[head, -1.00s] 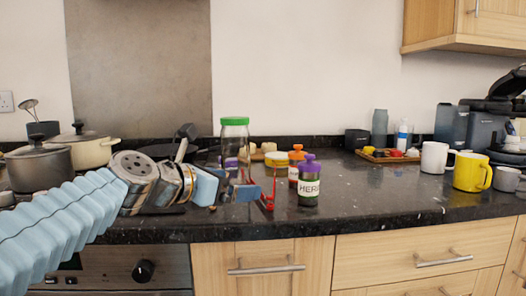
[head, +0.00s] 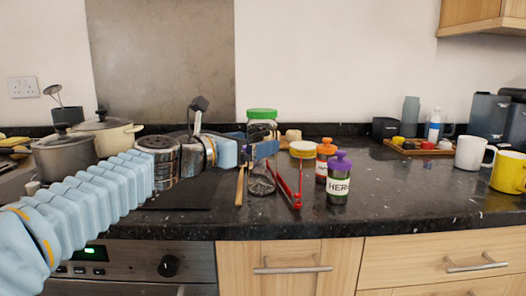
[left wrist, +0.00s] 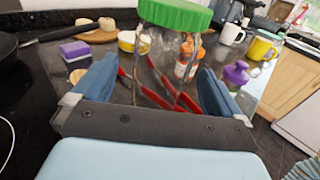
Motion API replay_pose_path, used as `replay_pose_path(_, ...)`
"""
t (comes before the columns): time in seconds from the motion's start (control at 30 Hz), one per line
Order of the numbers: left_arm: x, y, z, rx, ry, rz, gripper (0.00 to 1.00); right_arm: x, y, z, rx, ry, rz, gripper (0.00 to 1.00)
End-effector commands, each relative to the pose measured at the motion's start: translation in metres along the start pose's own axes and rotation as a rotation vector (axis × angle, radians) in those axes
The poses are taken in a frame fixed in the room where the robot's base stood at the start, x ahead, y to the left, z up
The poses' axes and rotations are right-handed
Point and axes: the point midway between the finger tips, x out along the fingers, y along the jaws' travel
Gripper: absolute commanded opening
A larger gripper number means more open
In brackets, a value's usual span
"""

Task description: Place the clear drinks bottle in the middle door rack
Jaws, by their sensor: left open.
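The clear bottle with a green lid (head: 262,128) stands upright on the dark counter, with red-handled tongs seen beside and behind it. My left gripper (head: 252,150) is open, with its blue fingers at the bottle's upper part. In the left wrist view, the bottle (left wrist: 165,75) stands between the two spread fingers (left wrist: 155,88). Contact cannot be told, and its lower part is hidden there by the gripper body. My right gripper is not in view. No door rack can be made out.
An orange-lidded jar (head: 325,160) and a purple-lidded jar (head: 339,180) stand close to the right of the bottle. Pots (head: 66,155) are at the left. Mugs (head: 473,153) and a wooden tray (head: 405,148) are at the right.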

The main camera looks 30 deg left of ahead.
Motion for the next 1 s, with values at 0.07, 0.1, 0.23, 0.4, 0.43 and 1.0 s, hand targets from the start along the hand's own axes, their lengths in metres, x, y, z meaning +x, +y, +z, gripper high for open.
replay_pose_path(0.07,0.007,0.0,-0.001,0.0,0.0,-0.001,1.0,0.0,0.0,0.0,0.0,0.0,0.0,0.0)
replay_pose_path(0.1,0.012,-0.001,-0.002,0.0,0.001,-0.002,1.0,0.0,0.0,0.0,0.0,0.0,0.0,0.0)
replay_pose_path(0.23,0.034,-0.002,-0.005,-0.002,0.001,-0.002,1.0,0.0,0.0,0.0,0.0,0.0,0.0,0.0)
replay_pose_path(0.4,0.052,-0.002,-0.004,0.0,0.0,0.0,1.0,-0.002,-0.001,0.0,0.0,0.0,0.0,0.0)
replay_pose_path(0.43,0.053,-0.002,-0.004,0.0,0.0,0.0,1.0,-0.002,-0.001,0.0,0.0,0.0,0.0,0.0)
replay_pose_path(1.0,0.053,-0.002,-0.004,0.001,0.0,0.0,0.43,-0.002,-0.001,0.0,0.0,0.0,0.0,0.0)
